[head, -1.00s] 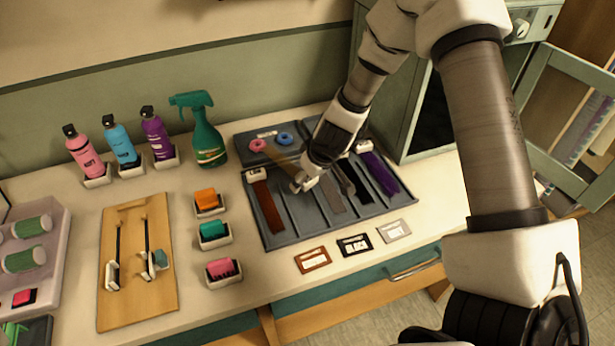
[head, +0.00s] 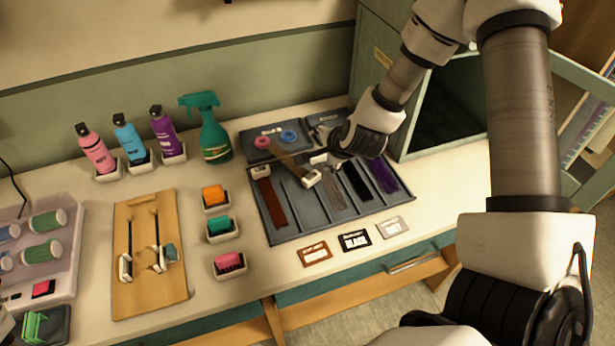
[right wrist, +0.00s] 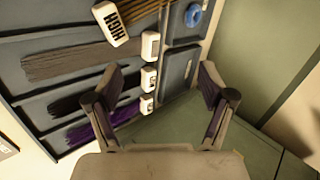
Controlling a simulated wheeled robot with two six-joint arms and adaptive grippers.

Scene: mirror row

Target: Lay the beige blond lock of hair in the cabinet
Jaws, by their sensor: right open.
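The beige blond lock (head: 288,157) lies slantwise across the back left of the grey tray (head: 287,236), its white end tag (head: 311,178) toward the front. In the right wrist view the lock (right wrist: 147,9) and its tag (right wrist: 111,23) show at the top, beyond the fingers. My right gripper (head: 322,146) is open and empty above the tray's back right part, apart from the lock; its fingers also show in the right wrist view (right wrist: 160,85). The green cabinet (head: 377,75) stands at the right with its door (head: 577,72) open and its inside dark. My left gripper is not in view.
Brown (head: 271,203), grey (head: 334,191), black (head: 355,178) and purple (head: 382,174) locks lie in the tray's slots. A green spray bottle (head: 213,138) and several coloured bottles stand behind to the left. Name cards (head: 354,240) lie in front of the tray. My right arm spans the cabinet front.

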